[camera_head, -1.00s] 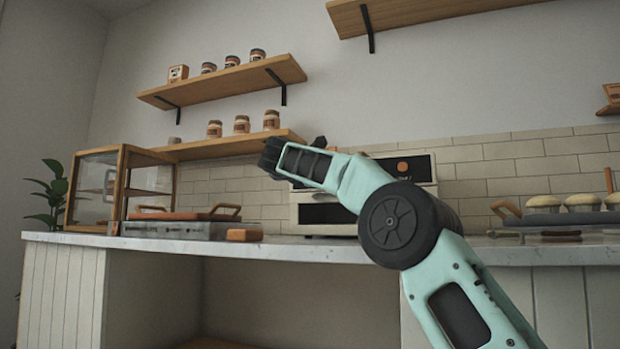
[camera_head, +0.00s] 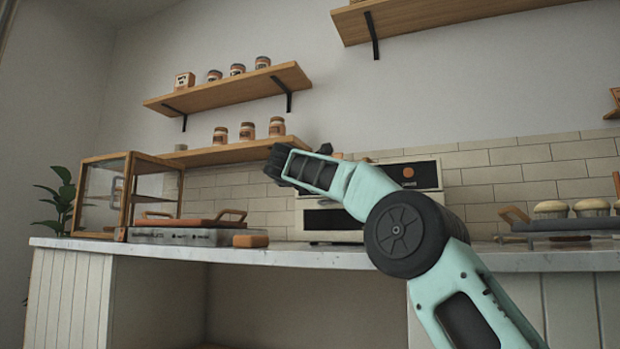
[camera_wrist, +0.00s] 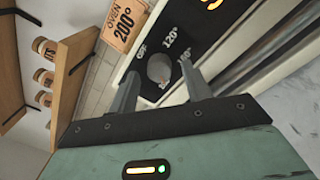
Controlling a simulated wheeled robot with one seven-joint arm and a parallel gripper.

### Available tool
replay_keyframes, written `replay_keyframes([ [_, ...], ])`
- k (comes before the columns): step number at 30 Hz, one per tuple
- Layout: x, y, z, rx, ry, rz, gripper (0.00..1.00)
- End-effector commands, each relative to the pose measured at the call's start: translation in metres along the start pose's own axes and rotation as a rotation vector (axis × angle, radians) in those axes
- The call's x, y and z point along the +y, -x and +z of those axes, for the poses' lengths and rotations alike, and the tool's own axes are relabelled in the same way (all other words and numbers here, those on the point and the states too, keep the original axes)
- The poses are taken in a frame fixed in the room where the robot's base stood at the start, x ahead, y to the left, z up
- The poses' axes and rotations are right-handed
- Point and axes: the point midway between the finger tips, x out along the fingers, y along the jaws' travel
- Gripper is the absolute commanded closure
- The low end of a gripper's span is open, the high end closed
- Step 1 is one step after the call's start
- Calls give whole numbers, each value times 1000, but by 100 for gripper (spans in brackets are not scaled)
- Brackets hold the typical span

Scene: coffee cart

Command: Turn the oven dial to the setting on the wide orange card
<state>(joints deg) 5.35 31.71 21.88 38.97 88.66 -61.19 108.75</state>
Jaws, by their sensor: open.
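The white oven (camera_head: 335,222) stands on the counter, partly hidden by my arm in the head view. In the wrist view its dark panel carries a round grey dial (camera_wrist: 158,67), with OFF and 120° marked around it and other marks too slanted to read surely. A small orange-red mark shows at the dial's lower edge. An orange card (camera_wrist: 124,24) reading "OVEN 200°" is beside the panel. My gripper (camera_wrist: 159,70) is open, its fingers appearing either side of the dial; contact cannot be told. In the head view my gripper (camera_head: 280,163) is in front of the oven.
A glass-fronted wooden case (camera_head: 104,195) and a griddle-like appliance (camera_head: 175,236) stand left on the counter (camera_head: 330,258). Shelves (camera_head: 228,88) with jars hang above. A tray with muffins (camera_head: 570,222) is at right.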

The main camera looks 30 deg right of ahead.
Motion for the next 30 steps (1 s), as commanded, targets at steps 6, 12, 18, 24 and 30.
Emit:
replay_keyframes([
  [6,0,32,-1,0,0,4,51],
  [12,1,79,0,2,1,4,51],
  [18,1,125,0,2,0,4,51],
  [24,1,158,0,2,0,2,51],
  [30,0,171,0,1,0,0,51],
])
